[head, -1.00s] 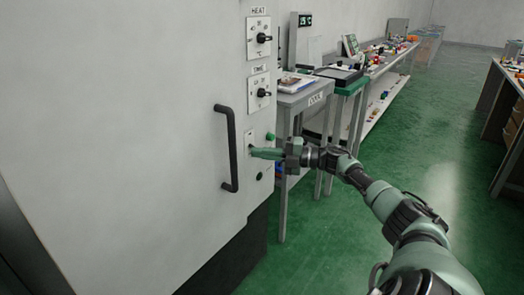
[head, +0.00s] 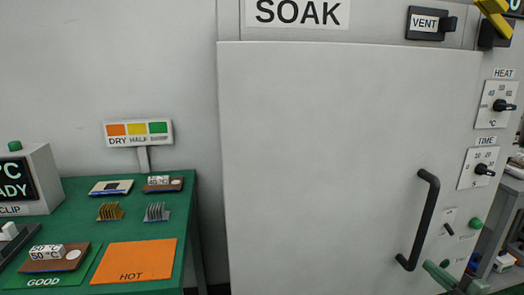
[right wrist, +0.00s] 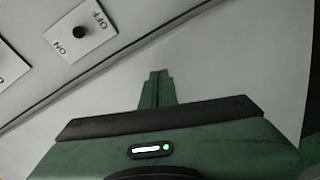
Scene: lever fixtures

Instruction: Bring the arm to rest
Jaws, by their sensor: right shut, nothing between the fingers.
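My right gripper (head: 432,267) shows at the lower right of the head view, green fingers closed together with nothing between them. It is in front of the oven's lower right, beside the foot of the black door handle (head: 422,220). In the right wrist view the closed fingers (right wrist: 157,80) point at a pale flat surface. The small ON/OFF switch (head: 449,229) is above and right of the fingers in the head view. In the right wrist view the switch (right wrist: 80,32) is at upper left, apart from the fingers. My left gripper is out of view.
The SOAK oven door (head: 330,160) is closed. HEAT (head: 495,104) and TIME (head: 478,168) dials and a green button (head: 475,223) sit at its right.

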